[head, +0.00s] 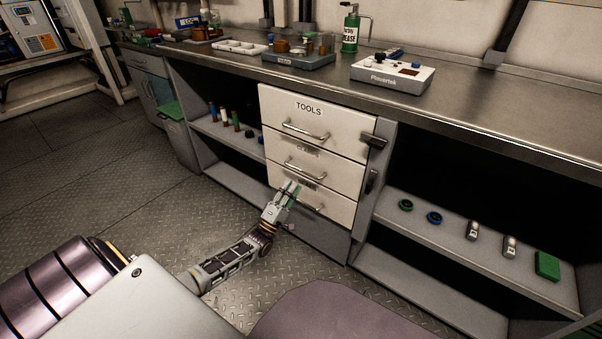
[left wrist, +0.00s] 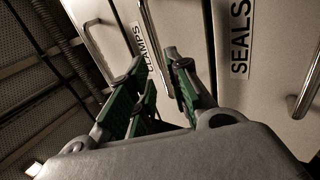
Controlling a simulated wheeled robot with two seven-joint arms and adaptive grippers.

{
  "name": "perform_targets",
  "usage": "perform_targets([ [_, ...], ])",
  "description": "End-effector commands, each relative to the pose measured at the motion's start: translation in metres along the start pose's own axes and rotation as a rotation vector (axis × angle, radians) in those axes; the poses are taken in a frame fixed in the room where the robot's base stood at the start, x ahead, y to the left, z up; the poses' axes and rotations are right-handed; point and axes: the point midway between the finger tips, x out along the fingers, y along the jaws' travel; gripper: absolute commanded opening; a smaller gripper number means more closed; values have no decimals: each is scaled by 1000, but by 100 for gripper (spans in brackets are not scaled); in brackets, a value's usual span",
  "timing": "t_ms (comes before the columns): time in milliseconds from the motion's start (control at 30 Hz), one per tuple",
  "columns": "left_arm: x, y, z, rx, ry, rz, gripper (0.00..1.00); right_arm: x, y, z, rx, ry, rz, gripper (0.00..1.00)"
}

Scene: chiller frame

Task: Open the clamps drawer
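The clamps drawer (head: 342,175) is the middle of three white drawers in the head view, and it looks shut. Its bar handle (head: 305,171) is below a shadowed label. In the left wrist view, the CLAMPS label (left wrist: 146,52) is partly hidden by my fingers, and the clamps handle (left wrist: 152,38) runs down toward the gap between them. My left gripper (head: 291,186) has green-padded fingers and is just below that handle in the head view. Its fingers are apart in the left wrist view (left wrist: 160,72). I cannot tell whether the handle is between them. My right gripper is out of view.
The TOOLS drawer (head: 345,130) is above and the SEALS drawer (head: 337,208) below, its handle partly behind my gripper. Dark latch-like parts (head: 374,141) stick out at the right edge. Open shelves (head: 455,245) with small items flank the drawers. The floor (head: 130,190) at left is clear.

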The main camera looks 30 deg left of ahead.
Motion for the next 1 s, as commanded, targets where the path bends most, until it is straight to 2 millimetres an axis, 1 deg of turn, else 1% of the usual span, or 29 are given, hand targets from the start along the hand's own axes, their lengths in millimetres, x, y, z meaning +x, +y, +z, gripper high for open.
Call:
perform_targets([
  [33,8,0,0,0,0,4,19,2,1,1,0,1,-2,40],
  [200,30,0,0,0,0,3,19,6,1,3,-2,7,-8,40],
  [500,64,0,0,0,0,2,19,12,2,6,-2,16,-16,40],
  [700,74,0,0,0,0,0,19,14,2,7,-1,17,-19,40],
  [1000,76,0,0,0,0,0,19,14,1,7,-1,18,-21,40],
])
